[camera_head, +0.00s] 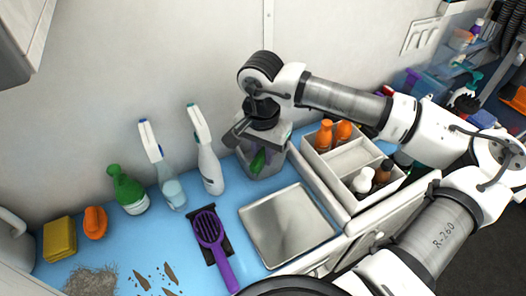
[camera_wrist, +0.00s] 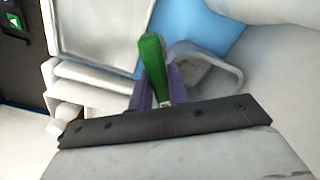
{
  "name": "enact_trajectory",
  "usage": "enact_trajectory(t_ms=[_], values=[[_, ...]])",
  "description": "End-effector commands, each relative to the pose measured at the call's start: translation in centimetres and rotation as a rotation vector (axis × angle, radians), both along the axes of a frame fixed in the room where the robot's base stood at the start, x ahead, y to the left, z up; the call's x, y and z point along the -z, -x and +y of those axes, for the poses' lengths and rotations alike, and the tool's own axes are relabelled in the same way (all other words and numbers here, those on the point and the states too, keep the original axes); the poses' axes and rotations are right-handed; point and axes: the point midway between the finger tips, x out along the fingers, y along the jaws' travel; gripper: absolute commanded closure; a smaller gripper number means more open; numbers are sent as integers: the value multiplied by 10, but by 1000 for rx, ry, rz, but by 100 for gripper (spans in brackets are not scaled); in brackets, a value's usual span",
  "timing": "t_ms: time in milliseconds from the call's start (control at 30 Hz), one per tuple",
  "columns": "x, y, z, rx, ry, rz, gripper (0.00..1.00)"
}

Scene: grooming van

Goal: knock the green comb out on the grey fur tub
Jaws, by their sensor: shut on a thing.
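The green comb (camera_head: 258,162) is between the purple fingers of my gripper (camera_head: 257,150). The wrist view shows the comb (camera_wrist: 152,58) with its green end sticking out past the fingers (camera_wrist: 159,92). My gripper is shut on it and points down. The grey fur tub (camera_head: 272,168) stands at the back of the blue counter, beside and partly behind the comb. In the wrist view the tub's rim (camera_wrist: 228,76) is just right of the comb, with a darker inside. I cannot tell whether comb and tub touch. The rest of the comb is hidden.
A metal tray (camera_head: 288,228) lies in front of the tub. A white divided caddy (camera_head: 347,159) with bottles is on the right. A white spray bottle (camera_head: 208,160) stands close left. A purple brush (camera_head: 214,236) and loose fur (camera_head: 92,281) lie nearer the front left.

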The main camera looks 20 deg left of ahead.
Motion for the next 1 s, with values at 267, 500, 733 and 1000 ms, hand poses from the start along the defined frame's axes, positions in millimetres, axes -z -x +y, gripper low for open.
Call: enact_trajectory(t_ms=[267, 500, 733, 1000], values=[[5, 0, 0, 0, 0, 0, 100], [9, 0, 0, 0, 0, 0, 100], [10, 0, 0, 0, 0, 0, 100], [11, 0, 0, 0, 0, 0, 100]])
